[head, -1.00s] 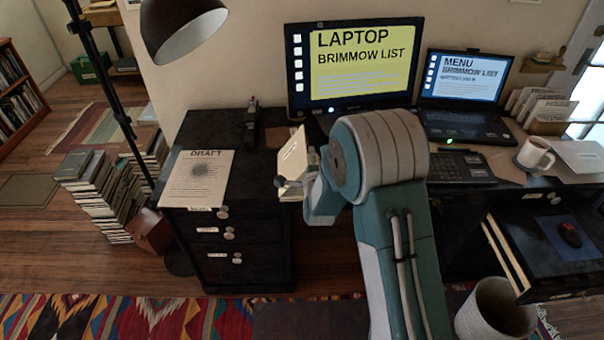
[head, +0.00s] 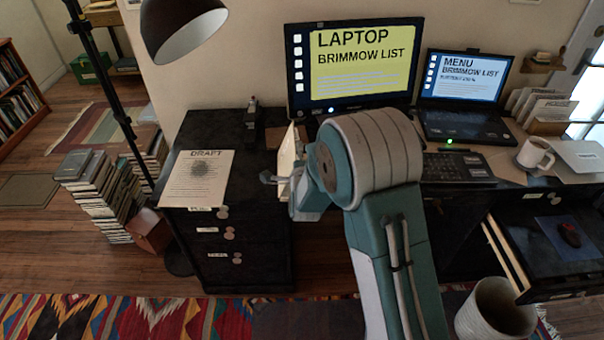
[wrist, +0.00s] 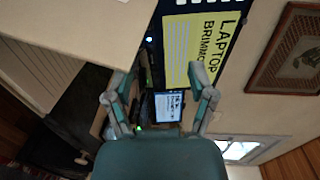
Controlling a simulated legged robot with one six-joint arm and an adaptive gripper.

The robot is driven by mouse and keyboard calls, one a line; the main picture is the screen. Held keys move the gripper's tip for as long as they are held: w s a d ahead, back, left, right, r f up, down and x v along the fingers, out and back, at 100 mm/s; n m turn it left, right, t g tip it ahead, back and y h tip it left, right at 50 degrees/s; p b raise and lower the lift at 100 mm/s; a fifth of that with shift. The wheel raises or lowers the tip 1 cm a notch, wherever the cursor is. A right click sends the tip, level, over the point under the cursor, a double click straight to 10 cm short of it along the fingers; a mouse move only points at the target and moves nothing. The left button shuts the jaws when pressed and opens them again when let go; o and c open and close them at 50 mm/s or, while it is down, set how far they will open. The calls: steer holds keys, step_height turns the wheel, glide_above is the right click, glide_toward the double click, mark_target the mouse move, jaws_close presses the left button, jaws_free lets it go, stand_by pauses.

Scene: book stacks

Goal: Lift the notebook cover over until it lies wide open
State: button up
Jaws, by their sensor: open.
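The notebook's cream cover (head: 287,162) stands raised, nearly edge-on in the head view, on the dark desk just left of my arm. The rest of the notebook is mostly hidden behind my arm and gripper. My gripper (head: 275,180) is at the lower part of the cover, and one finger shows left of it. In the wrist view a large pale surface, apparently the notebook (wrist: 85,30), fills the upper left beside the fingers. My gripper there (wrist: 160,86) has its fingers spread with nothing between them. Whether a finger touches the cover I cannot tell.
A DRAFT sheet (head: 198,178) lies on the desk at left, with a dark stapler-like object (head: 251,112) behind it. A monitor (head: 355,65) and a laptop (head: 463,80) stand at the back. A lamp (head: 183,25) hangs above the left side. A mug (head: 535,153) stands at right.

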steer(key=shift+a+r, duration=0.1)
steer(key=shift+a, duration=0.15)
steer(key=shift+a+r, duration=0.2)
steer(key=shift+a, duration=0.4)
steer(key=shift+a+r, duration=0.15)
steer(key=shift+a, duration=0.4)
steer(key=shift+s+a+r, duration=0.1)
steer(key=shift+a+r, duration=0.1)
steer(key=shift+a, duration=0.95)
